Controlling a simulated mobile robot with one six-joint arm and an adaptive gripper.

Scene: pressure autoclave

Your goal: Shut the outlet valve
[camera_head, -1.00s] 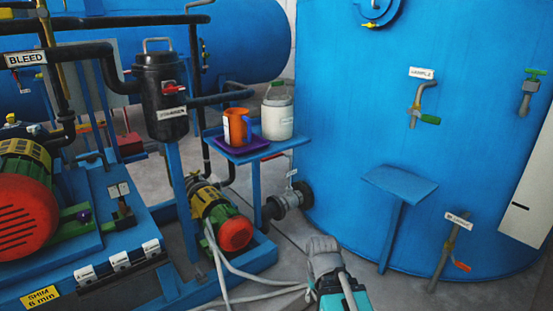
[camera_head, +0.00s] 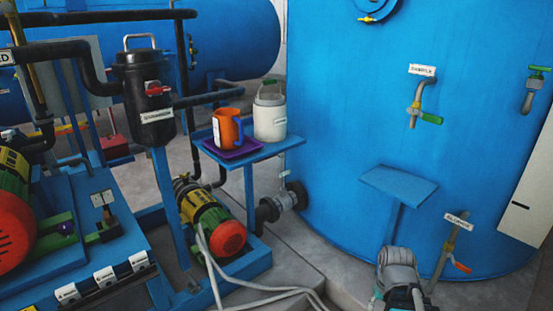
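A dark grey flanged valve (camera_head: 287,198) sits low on the left side of the big blue tank (camera_head: 330,130), on a pipe leading to the pump. A small white tag hangs above it, too small to read; I cannot tell if this is the outlet valve, or whether it is open. Another pipe low on the tank has an orange handle (camera_head: 462,267) and a blurred label (camera_head: 457,221). A grey and teal part of my arm shows at the bottom edge, left of the orange handle and apart from it. No gripper fingers show.
A blue stand (camera_head: 280,151) holds a purple tray, an orange mug (camera_head: 227,128) and a white canister (camera_head: 270,117). A blue shelf (camera_head: 399,184) juts out before the tank. A pump (camera_head: 212,218) with pale hoses stands left. Grey floor (camera_head: 335,275) is partly clear.

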